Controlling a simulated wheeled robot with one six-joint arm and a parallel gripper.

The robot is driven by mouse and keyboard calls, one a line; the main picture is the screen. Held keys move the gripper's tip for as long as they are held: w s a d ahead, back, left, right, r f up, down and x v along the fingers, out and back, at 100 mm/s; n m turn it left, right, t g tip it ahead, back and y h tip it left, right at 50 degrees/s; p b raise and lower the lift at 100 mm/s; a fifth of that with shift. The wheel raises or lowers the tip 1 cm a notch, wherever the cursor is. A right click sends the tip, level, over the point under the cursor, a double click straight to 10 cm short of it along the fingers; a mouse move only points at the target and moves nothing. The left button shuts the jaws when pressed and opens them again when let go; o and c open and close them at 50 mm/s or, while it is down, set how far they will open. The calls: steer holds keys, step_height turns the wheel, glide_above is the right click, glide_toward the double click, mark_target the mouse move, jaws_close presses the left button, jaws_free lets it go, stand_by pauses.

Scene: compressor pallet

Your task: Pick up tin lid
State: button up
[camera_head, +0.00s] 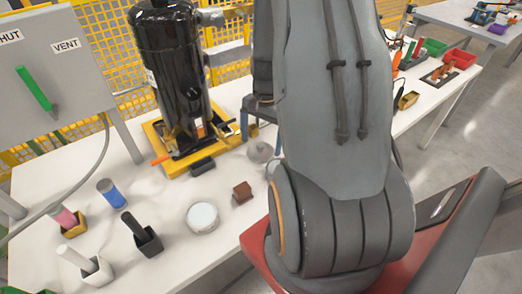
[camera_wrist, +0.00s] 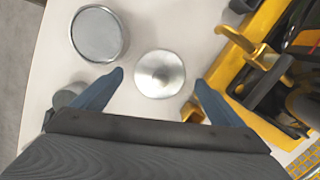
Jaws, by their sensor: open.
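In the head view my gripper (camera_head: 261,144) is over the lid, partly hidden by my arm.
The black compressor (camera_head: 180,75) stands on a yellow base (camera_head: 177,163) close beside the lid. A brown block (camera_head: 242,192) lies near the tin. A grey panel (camera_head: 50,75) rises behind.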

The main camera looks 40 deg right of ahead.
steer(key=shift+a+f, duration=0.1)
steer(key=shift+f, duration=1.05)
steer(key=shift+c, duration=0.3)
steer(key=c, duration=1.1)
steer(key=shift+r, duration=0.1)
